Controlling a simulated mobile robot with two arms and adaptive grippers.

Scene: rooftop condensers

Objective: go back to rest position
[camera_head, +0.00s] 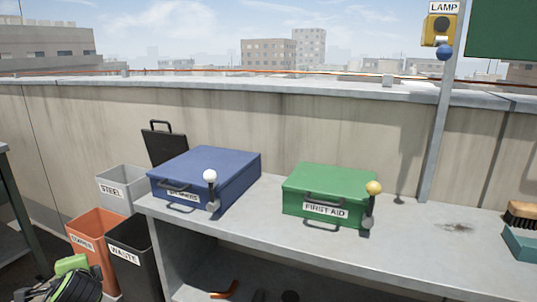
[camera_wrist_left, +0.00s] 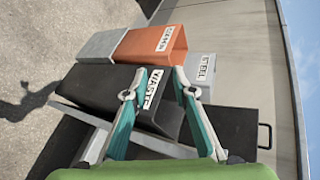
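My left gripper shows in the left wrist view (camera_wrist_left: 160,95), with two teal fingers spread apart and nothing held between them. Behind the fingertips is the black bin labelled WASTE (camera_wrist_left: 103,86); I cannot tell the exact gap. In the head view, a green and black part of my left arm shows at the bottom left corner, and the fingertips cannot be made out there. My right gripper is in neither view.
The grey bench (camera_head: 265,225) holds a blue case (camera_head: 215,170), a green FIRST AID case (camera_head: 318,185) and a brush (camera_head: 524,212). Left of it stand the WASTE bin (camera_head: 133,270), an orange bin (camera_head: 97,225) and the STEEL bin (camera_head: 120,185). A post (camera_head: 440,130) rises behind.

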